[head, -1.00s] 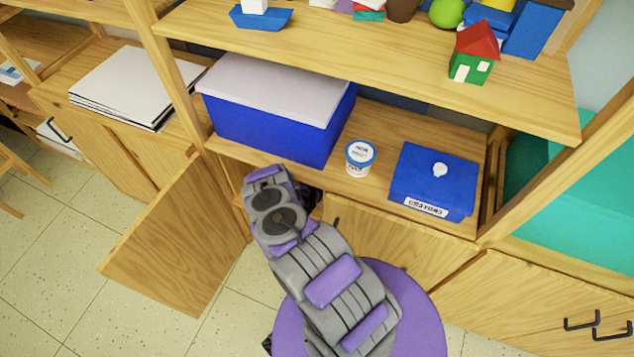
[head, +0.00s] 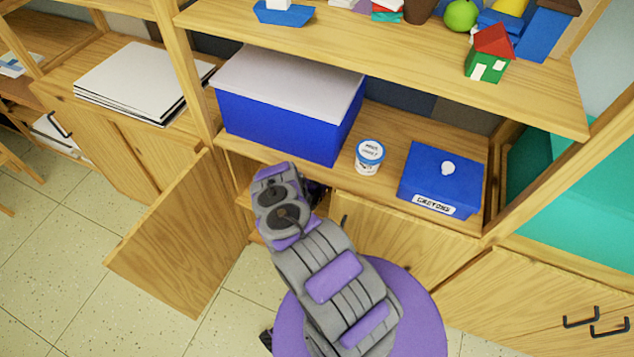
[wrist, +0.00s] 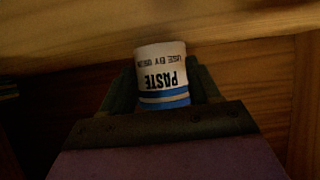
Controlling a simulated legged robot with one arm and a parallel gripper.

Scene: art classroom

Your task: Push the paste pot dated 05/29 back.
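In the wrist view a white paste pot (wrist: 160,72) with blue bands shows upside down, with "PASTE" and a use-by line whose date I cannot read. My gripper (wrist: 163,88) has one finger on each side of this pot. I cannot tell whether the fingers press on it. In the head view my gripper and this pot are hidden inside the lower cabinet, behind my arm. A second small white pot (head: 369,157) with a blue rim stands upright on the shelf above; the writing on its lid is too small to read.
An open cabinet door (head: 180,240) stands left of my arm. On the shelf above are a large blue box (head: 283,122) with a pale lid and a blue crayons box (head: 440,180). A closed door (head: 405,245) is to the right. Toys line the top shelf.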

